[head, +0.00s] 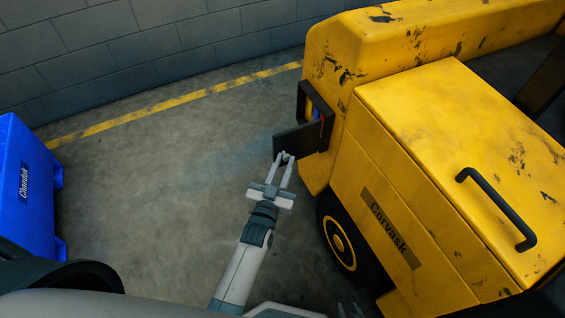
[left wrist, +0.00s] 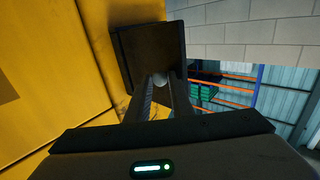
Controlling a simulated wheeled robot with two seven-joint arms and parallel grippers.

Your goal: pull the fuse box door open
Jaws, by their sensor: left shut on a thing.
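The fuse box (head: 328,122) is a dark box on the side of the yellow vehicle, with small bits of red and blue showing inside. Its dark door (head: 297,140) stands swung outward from the box. My left gripper (head: 284,157) is at the door's outer end, its fingers shut on a small round knob. In the left wrist view the knob (left wrist: 159,80) sits between the fingertips, in front of the dark door panel (left wrist: 150,48). My right gripper (head: 350,311) shows only faintly as fingertips at the bottom edge, too little to judge its jaws.
The yellow vehicle (head: 440,130), with a dark handle (head: 497,210) and a wheel (head: 345,240), fills the right side. A blue container (head: 22,190) stands at the left. Bare concrete floor (head: 150,180) lies between them, with a grey block wall (head: 150,50) behind.

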